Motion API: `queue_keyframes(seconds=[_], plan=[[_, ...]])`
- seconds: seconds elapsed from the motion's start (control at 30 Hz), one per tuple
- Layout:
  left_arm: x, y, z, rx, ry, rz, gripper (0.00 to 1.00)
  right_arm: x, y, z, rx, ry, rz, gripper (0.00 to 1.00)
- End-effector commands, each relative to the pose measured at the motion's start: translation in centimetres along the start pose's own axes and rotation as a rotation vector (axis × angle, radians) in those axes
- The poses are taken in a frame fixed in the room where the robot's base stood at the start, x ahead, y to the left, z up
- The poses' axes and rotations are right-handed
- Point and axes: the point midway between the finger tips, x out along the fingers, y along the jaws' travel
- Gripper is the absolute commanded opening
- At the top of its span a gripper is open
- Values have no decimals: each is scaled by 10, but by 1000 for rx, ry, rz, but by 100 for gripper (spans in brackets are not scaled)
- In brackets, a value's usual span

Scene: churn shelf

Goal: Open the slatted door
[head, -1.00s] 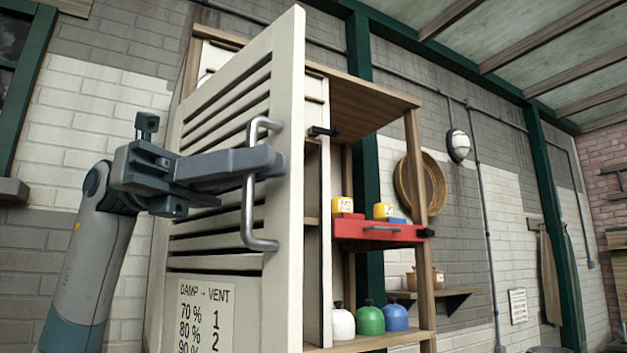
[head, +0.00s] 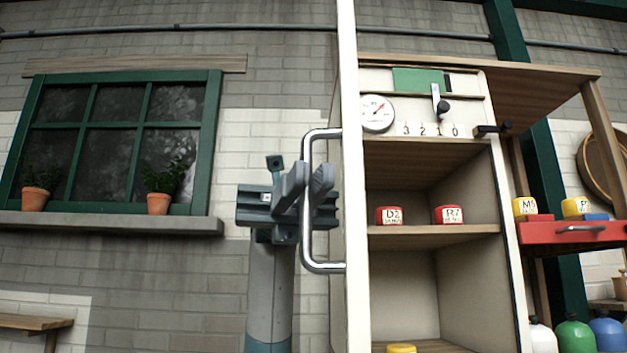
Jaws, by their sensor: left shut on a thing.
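The slatted door (head: 351,190) shows almost edge-on as a tall pale panel, standing out from the cabinet. Its slats are hidden at this angle. The cabinet's inside (head: 405,290) shows to the right of it. The door's metal bar handle (head: 307,240) sticks out to the left of the panel. My left gripper (head: 308,181) is shut on the upright part of the handle, with its fingers on either side of the bar. My right gripper is not in view.
The cabinet holds a dial gauge (head: 376,113), red tins (head: 449,214) and a yellow item (head: 401,348). A red tray (head: 575,232) with yellow tins and coloured bottles (head: 574,335) stand at right. A window (head: 115,140) with potted plants is at left.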

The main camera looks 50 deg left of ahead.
Motion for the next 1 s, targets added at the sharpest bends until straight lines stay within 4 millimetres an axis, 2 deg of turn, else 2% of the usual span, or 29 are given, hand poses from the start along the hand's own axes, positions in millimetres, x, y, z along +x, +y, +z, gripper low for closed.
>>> queue_keyframes(seconds=[0.03,0.07,0.1,0.57,0.77,0.87,1.0], plan=[[-1,0,2,0,-5,1,0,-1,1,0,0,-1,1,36],[-1,0,2,0,-5,1,12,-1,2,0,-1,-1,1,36],[0,0,2,0,-5,1,16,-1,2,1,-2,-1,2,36],[-6,0,1,0,-3,2,16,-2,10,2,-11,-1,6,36],[-27,0,0,-1,-5,2,16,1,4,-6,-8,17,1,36],[-44,0,1,-2,-6,2,16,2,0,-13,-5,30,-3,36],[-69,0,2,0,-7,2,16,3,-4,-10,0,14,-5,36]])
